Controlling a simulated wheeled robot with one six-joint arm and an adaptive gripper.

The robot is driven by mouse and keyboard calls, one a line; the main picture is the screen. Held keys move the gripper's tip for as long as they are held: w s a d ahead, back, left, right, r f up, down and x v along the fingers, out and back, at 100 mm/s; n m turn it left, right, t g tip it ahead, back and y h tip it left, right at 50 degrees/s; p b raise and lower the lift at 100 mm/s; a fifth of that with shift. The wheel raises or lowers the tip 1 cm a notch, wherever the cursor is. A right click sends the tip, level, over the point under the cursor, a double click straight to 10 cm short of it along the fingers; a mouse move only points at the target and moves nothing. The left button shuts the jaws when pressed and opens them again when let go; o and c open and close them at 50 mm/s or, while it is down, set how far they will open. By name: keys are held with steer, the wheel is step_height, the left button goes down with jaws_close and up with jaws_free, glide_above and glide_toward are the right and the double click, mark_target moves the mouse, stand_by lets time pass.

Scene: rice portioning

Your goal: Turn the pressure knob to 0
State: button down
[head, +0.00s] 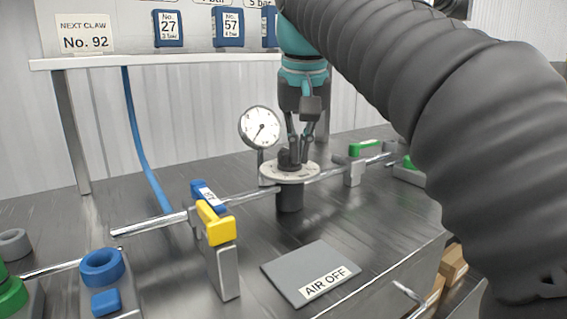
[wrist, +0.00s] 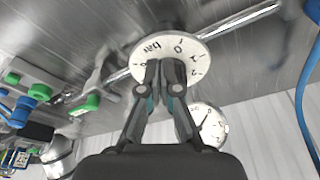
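The black pressure knob (head: 287,160) sits on a round white dial plate (head: 301,176) on top of a dark valve body in the pipe. The dial plate also shows in the wrist view (wrist: 196,47), with "bar", a 0 and other numbers. My gripper (head: 298,158) points down at the knob, its fingertips low over the plate. In the wrist view my gripper (wrist: 162,68) has its fingertips close together over the dial's middle. The fingers hide the knob there, so its pointer and the grip on it cannot be made out.
A round pressure gauge (head: 261,127) stands just left of the gripper, its needle pointing down-left. A yellow-handled valve (head: 219,228) is front left, a green handle (head: 364,147) right. An "AIR OFF" plate (head: 310,272) lies in front. A sign shelf (head: 160,60) stands behind.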

steer(key=shift+w+d, duration=0.1)
steer(key=shift+d, duration=0.05)
stand_by(0.4)
steer(key=shift+d, duration=0.1)
steer(key=shift+s+d, duration=0.1)
steer(key=shift+s, duration=0.25)
steer(key=shift+w+p+v, duration=0.2)
steer(key=shift+p+v, duration=0.2)
steer(key=shift+v, duration=0.35)
steer(key=shift+w+p+v, duration=0.15)
steer(key=shift+p+v, duration=0.25)
steer(key=shift+v, duration=0.35)
steer(key=shift+w+v, duration=0.2)
steer(key=shift+v, duration=0.55)
steer(key=shift+w+v, duration=0.15)
steer(key=shift+v, duration=0.6)
steer(key=shift+r, duration=0.1)
